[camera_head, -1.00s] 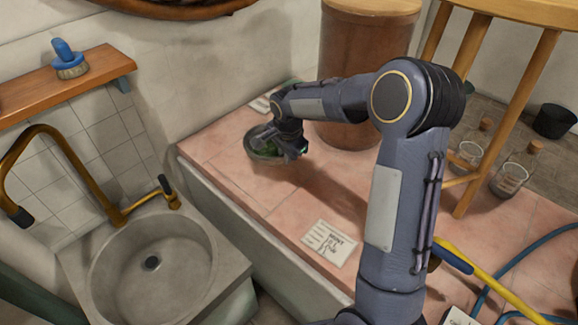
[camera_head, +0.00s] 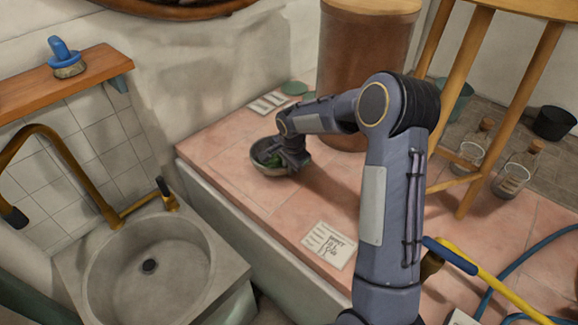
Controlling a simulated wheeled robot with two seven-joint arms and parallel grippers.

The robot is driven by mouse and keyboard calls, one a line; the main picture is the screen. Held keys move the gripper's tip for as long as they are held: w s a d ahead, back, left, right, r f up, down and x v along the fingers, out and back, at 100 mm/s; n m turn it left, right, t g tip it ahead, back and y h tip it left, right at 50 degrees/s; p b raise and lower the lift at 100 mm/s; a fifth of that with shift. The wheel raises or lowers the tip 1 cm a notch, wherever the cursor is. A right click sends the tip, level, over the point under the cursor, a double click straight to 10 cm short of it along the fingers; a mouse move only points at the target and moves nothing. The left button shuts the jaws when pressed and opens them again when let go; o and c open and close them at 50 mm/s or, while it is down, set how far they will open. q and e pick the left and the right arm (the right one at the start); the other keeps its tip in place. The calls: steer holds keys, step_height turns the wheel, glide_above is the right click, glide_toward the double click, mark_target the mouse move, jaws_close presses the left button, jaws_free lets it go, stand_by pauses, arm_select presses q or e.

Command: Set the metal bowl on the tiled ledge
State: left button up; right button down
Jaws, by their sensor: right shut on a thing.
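The metal bowl (camera_head: 263,167) is a round grey bowl with something green inside, at the left part of the pink tiled ledge (camera_head: 232,183). My right gripper (camera_head: 289,164) is shut at the bowl's right side, on its rim. The gripper and wrist hide the bowl's right part. The bowl looks level, at or just above the tiles; I cannot tell whether it touches them. My left gripper is not in view.
A large brown cylinder (camera_head: 362,60) stands behind the arm. A card (camera_head: 329,245) lies on the ledge front; another card (camera_head: 267,103) and a green disc (camera_head: 294,88) lie at the back. A stone sink (camera_head: 215,290) is at left, a wooden stool (camera_head: 533,75) and glass jars (camera_head: 511,178) at right.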

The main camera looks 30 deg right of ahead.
steer(key=c, duration=1.5)
jaws_free()
steer(key=shift+c, duration=0.2)
steer(key=shift+r, duration=0.15)
steer(key=s+a+r+n+y+p, duration=0.1)
steer(key=s+r, duration=0.4)
steer(key=r, duration=0.3)
steer(key=s+a+r+n+p, duration=0.1)
steer(key=s+r+n+p, duration=0.1)
steer(key=s+r, duration=0.5)
steer(key=s+a+r+n+t+y, duration=0.1)
steer(key=s+a+n, duration=0.3)
steer(key=s, duration=0.6)
steer(key=s+a+n+t+y, duration=0.2)
steer(key=s+a+n, duration=0.3)
steer(key=s, duration=0.5)
steer(key=shift+s+a+r+n, duration=0.15)
steer(key=shift+s+r+n, duration=0.2)
steer(key=shift+n, duration=0.45)
steer(key=shift+w+r, duration=0.1)
